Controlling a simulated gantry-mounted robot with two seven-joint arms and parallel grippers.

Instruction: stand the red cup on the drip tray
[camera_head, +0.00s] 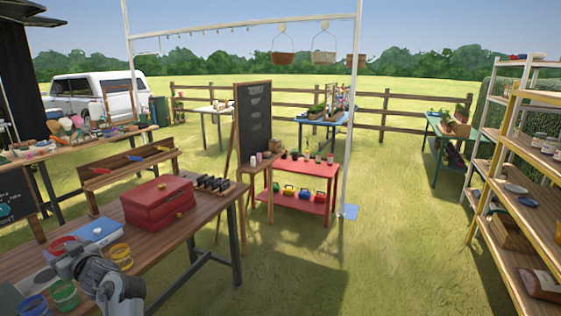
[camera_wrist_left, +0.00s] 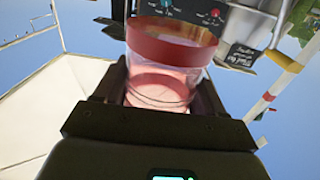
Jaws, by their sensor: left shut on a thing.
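The red cup (camera_head: 62,244) is at the left of the head view, above the wooden table. My left gripper (camera_head: 70,262) is beside it there, and its fingertips are hard to make out. In the left wrist view the cup (camera_wrist_left: 172,45), clear-walled with a red rim band, sits between the fingers of my left gripper (camera_wrist_left: 160,95), which is shut on it. A pale flat piece (camera_head: 38,281) lies left of the gripper; I cannot tell whether it is the drip tray. My right gripper is not in view.
A yellow cup (camera_head: 120,254), a green cup (camera_head: 65,294) and a blue cup (camera_head: 33,307) stand close around the gripper. A blue and white box (camera_head: 97,230) and a red case (camera_head: 158,201) are behind. Bare tabletop (camera_head: 175,236) shows to the right.

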